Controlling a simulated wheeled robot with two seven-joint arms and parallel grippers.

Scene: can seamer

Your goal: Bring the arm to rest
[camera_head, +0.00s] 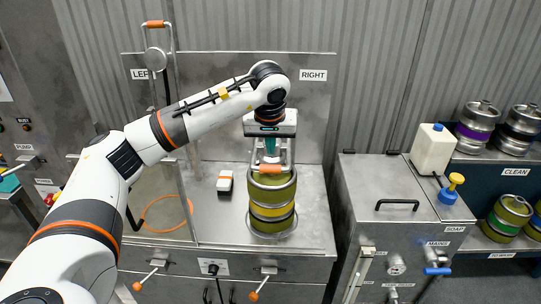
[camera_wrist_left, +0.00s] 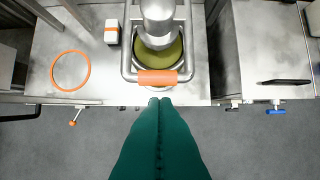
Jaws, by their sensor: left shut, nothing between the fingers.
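My left arm reaches in from the left in the head view. My left gripper (camera_head: 270,152) is shut and empty, with its teal fingers pointing down above the keg on the right side. In the left wrist view its green fingers (camera_wrist_left: 160,101) are pressed together, with the tips just short of an orange handle (camera_wrist_left: 158,77). I cannot tell whether they touch it. The handle also shows in the head view (camera_head: 270,169), on a metal frame at the top of an olive keg (camera_head: 272,196) with a yellow band. The keg stands upright under the RIGHT sign (camera_head: 313,75).
A steel bench (camera_head: 215,225) holds the keg, a small white-and-orange block (camera_head: 225,182) and an orange ring (camera_head: 166,213). A steel cabinet (camera_head: 400,235) on the right carries a white jug (camera_head: 432,150). More kegs (camera_head: 478,125) stand on racks at far right.

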